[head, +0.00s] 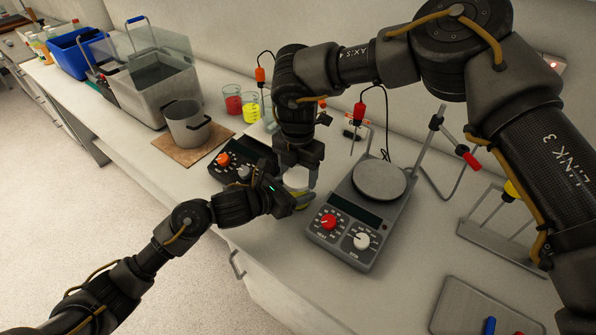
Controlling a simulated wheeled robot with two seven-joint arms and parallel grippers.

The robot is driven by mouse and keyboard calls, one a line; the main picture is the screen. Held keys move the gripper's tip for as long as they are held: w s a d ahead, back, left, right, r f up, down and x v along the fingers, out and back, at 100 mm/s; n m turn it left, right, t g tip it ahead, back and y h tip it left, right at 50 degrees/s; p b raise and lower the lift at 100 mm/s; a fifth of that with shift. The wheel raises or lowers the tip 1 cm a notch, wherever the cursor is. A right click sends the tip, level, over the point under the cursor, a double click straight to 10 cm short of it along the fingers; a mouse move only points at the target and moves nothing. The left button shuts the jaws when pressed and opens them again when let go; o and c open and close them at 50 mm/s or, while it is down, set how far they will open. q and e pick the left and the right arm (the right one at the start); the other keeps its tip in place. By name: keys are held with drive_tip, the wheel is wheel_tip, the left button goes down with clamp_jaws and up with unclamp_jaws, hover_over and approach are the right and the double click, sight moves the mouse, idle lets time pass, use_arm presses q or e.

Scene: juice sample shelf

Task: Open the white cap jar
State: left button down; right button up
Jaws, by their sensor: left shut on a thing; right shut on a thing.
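The white cap jar (301,197) is near the front edge of the bench, in the middle of the head view. Yellow shows in its lower part, and its white cap (296,178) is on top. My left gripper (296,199) reaches in from the left at a low height and is shut on the jar's body. My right gripper (299,172) points down from above and is shut on the cap. The fingers hide much of the jar. I cannot tell whether the cap is loose or still seated.
A hot plate (380,181) with red and white knobs stands close to the right, and a second dark device (240,160) to the left. A steel pot (186,124), coloured beakers (233,103) and bins stand further back. Metal stands and a tray (480,305) are at right.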

drive_tip(key=n, duration=0.4)
drive_tip(key=shift+n, duration=0.4)
drive_tip(key=n, duration=0.4)
drive_tip(key=o, duration=1.1)
drive_tip(key=shift+a, duration=0.1)
drive_tip(key=shift+a, duration=0.1)
drive_tip(key=shift+r, duration=0.1)
